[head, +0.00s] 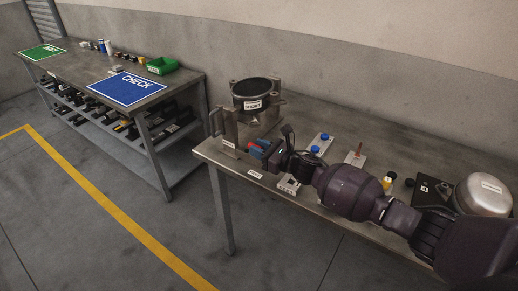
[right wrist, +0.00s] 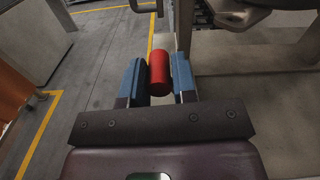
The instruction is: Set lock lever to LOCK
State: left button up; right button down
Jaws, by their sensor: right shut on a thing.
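The lock lever's red cylindrical grip (right wrist: 159,74) sits between the two blue fingers of my right gripper (right wrist: 158,78) in the right wrist view. The gripper is shut on it. In the head view my right gripper (head: 262,148) is at the front left of the near bench, beside the metal fixture (head: 224,131). A little red of the grip shows there among the blue fingers; the rest of the lever is hidden. A dark round compressor part (head: 252,93) with a white label sits in the fixture. My left gripper is not in view.
The near bench (head: 316,106) also holds plates with blue knobs (head: 320,143), a small metal block (head: 288,184), and a silver dome (head: 484,192) at right. My right arm spans its front. Another bench at left carries a blue CHECK mat (head: 125,89) and a green bin (head: 162,65).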

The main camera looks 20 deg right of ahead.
jog(key=shift+d, duration=0.1)
jog(key=m, duration=0.1)
jog(key=w+d+m, duration=0.1)
jog(key=m, duration=0.1)
jog(key=w+d+m+b, duration=0.1)
jog(key=shift+d+r+m, duration=0.2)
jog(key=shift+r+m, duration=0.1)
jog(key=m, duration=0.1)
jog(key=w+d+m, duration=0.1)
jog(key=shift+w+d+f+m+b, duration=0.1)
jog(key=shift+d+m+b, duration=0.2)
jog(key=shift+b, duration=0.1)
jog(key=shift+w+d+f+m+b, duration=0.2)
jog(key=shift+w+d+m+b, duration=0.2)
jog(key=shift+d+m+b, duration=0.15)
jog(key=shift+w+d+f+m+b, duration=0.2)
jog(key=shift+w+d+m+b, duration=0.2)
jog(key=shift+m, duration=0.25)
jog(key=shift+d, duration=0.1)
jog(key=c, duration=1.2)
grip_release()
jog(key=shift+f, duration=0.1)
jog(key=shift+o, duration=1.3)
jog(key=shift+r, duration=0.2)
